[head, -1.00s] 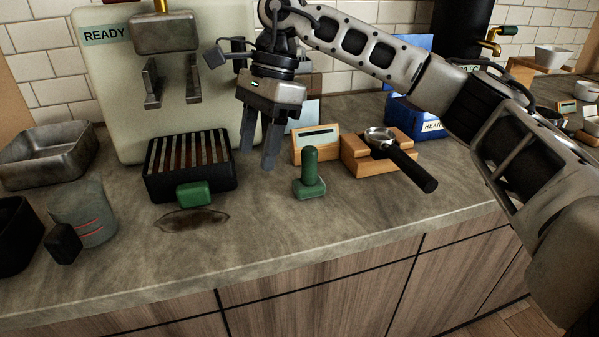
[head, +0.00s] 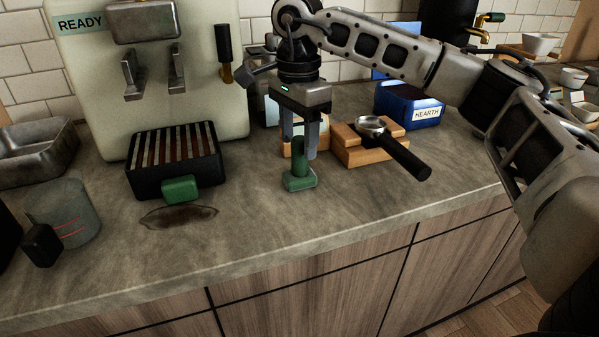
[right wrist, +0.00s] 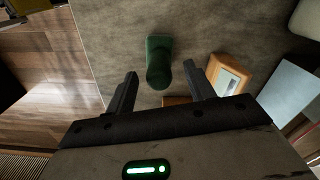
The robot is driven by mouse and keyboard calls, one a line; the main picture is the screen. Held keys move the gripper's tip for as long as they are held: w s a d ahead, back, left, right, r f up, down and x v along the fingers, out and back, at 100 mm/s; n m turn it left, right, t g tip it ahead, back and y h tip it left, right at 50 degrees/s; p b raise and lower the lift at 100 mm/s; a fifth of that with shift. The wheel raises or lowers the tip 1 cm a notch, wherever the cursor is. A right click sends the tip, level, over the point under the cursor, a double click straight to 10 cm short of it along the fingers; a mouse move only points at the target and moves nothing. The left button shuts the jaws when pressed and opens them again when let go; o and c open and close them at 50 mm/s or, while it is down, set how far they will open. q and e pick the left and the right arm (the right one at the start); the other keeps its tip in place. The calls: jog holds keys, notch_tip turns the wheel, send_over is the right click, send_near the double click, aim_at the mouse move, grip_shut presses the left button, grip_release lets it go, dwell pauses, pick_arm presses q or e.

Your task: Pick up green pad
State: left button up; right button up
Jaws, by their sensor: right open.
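A green pad-like piece with an upright rounded handle (head: 299,180) stands on the counter in front of a small wooden-framed display. In the right wrist view the same green piece (right wrist: 158,62) lies between and beyond my two fingers. My right gripper (head: 298,147) is open, pointing down, with its fingers around the upper handle in the head view; I cannot tell if they touch it. The right gripper (right wrist: 161,78) looks empty in its wrist view. A second green block (head: 180,190) sits against the front of the black slatted tray. My left gripper is not in view.
A portafilter (head: 371,124) rests on a wooden stand (head: 365,155) just right of my gripper, its black handle sticking forward. The slatted tray (head: 135,180), a brown stain (head: 178,217) and a pitcher (head: 72,215) are to the left. The counter front (head: 260,230) is clear.

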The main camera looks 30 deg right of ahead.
aim_at(300, 154)
jog(key=f, duration=0.5)
jog(key=shift+s+d, duration=0.1)
jog(key=shift+d, duration=0.1)
jog(key=c, duration=1.1)
jog(key=shift+r, duration=0.5)
notch_tip(300, 154, up, 2)
jog(key=shift+a+r, duration=0.1)
jog(key=shift+r, duration=0.1)
jog(key=s+a+r, duration=0.2)
jog(key=r, duration=0.1)
jog(key=s+a+r, duration=0.1)
jog(key=r, duration=0.1)
jog(key=shift+s+a+r, duration=0.15)
jog(key=shift+a+r, duration=0.05)
jog(key=shift+r, duration=0.05)
jog(key=s+a+r, duration=0.1)
jog(key=s+a, duration=0.1)
jog(key=s+a+r, duration=0.1)
jog(key=s+a, duration=0.1)
jog(key=s+a+r, duration=0.2)
jog(key=shift+s+a+b, duration=0.2)
jog(key=shift+s+b, duration=0.1)
jog(key=shift+b, duration=0.05)
jog(key=shift+c, duration=0.2)
